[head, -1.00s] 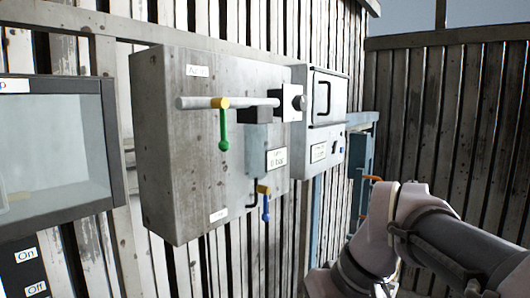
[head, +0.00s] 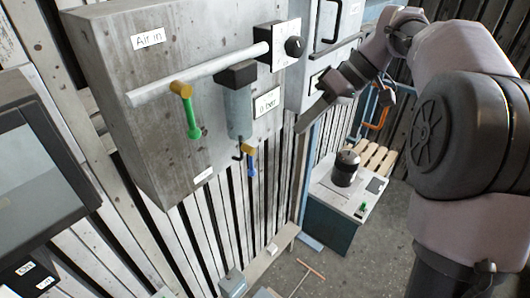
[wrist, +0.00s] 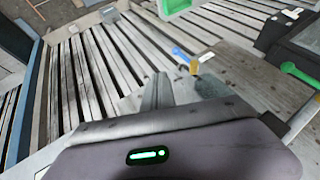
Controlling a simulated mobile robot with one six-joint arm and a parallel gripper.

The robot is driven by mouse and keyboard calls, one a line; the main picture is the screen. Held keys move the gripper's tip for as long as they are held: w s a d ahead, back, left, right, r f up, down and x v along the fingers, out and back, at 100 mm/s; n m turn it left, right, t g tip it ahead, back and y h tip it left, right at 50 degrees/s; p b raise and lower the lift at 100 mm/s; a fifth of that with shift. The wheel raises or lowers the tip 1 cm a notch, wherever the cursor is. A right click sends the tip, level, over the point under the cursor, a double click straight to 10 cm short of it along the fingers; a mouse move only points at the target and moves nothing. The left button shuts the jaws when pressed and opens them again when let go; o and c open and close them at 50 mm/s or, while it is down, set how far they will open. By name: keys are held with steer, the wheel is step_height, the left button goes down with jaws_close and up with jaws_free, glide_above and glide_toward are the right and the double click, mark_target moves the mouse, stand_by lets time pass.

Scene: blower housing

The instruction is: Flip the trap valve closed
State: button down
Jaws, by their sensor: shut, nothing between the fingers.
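The small trap valve (head: 250,158) has a blue handle and a yellow hub. It sits under the grey trap bowl (head: 238,112) on the panel, and its handle hangs down in the head view. In the wrist view the blue handle (wrist: 180,53) lies just beyond and right of my fingertips. My gripper (head: 301,126) is shut and empty, pointing down-left, to the right of the valve and apart from it. Its narrow shut fingers also show in the wrist view (wrist: 157,82).
A green-handled valve (head: 191,112) hangs from the white pipe (head: 200,78) left of the trap. A bench with a black pot (head: 345,168) stands below right. Open floor lies below.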

steer(key=s+a+f, duration=0.1)
steer(key=a+f, duration=0.6)
steer(key=a, duration=0.2)
steer(key=shift+s+f+p, duration=0.3)
